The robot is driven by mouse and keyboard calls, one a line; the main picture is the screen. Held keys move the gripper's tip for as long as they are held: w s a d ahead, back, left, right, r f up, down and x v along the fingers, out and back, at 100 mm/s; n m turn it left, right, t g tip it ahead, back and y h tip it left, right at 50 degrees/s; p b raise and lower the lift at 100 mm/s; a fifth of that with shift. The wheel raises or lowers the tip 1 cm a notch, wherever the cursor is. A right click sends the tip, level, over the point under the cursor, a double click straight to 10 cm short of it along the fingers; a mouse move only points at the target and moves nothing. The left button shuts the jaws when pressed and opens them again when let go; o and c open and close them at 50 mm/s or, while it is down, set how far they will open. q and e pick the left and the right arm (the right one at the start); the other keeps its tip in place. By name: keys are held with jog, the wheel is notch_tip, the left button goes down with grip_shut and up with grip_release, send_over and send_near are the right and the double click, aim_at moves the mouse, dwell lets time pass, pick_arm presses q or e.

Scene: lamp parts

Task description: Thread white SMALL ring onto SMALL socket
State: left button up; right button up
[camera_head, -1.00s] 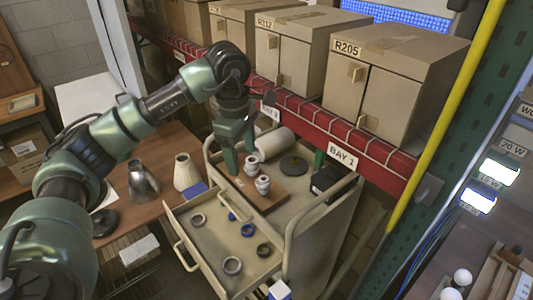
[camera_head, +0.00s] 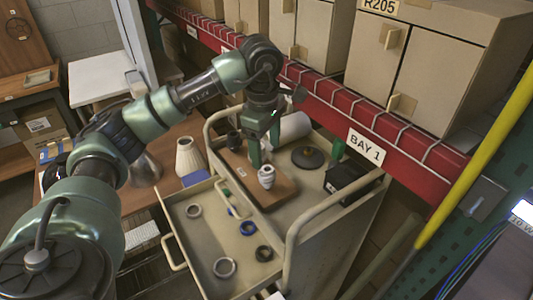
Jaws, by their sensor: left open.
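A white ridged socket (camera_head: 266,177) stands upright on a brown wooden board (camera_head: 273,196) on the cart top. My left gripper (camera_head: 265,150) points down just behind it, with its green fingers apart. No ring shows between them. A second white socket seen earlier does not show now; the gripper may hide it. A pale ring (camera_head: 193,210) lies at the back left of the open drawer, and a larger pale ring (camera_head: 224,267) lies near its front. Which socket is the small one I cannot tell. My right gripper is not in view.
The drawer (camera_head: 207,238) also holds blue rings (camera_head: 248,228) and a dark ring (camera_head: 264,253). A black disc (camera_head: 308,157), a white roll (camera_head: 294,127) and a black box (camera_head: 350,180) are on the cart. The red shelf beam (camera_head: 400,140) runs close behind.

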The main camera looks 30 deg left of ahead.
aim_at(267, 168)
pick_arm(q)
jog(key=shift+f+p, duration=0.4)
jog(key=shift+f, duration=0.4)
notch_tip(267, 168, down, 5)
jog(key=shift+w+r+p, duration=0.1)
jog(key=shift+w+p, duration=0.05)
jog(key=shift+p, duration=0.6)
jog(key=shift+f, duration=0.45)
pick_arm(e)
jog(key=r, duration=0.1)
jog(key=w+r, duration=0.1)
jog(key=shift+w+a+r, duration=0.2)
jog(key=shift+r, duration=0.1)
pick_arm(q)
grip_shut()
jog(key=shift+r+p, duration=0.4)
jog(key=shift+r, duration=0.4)
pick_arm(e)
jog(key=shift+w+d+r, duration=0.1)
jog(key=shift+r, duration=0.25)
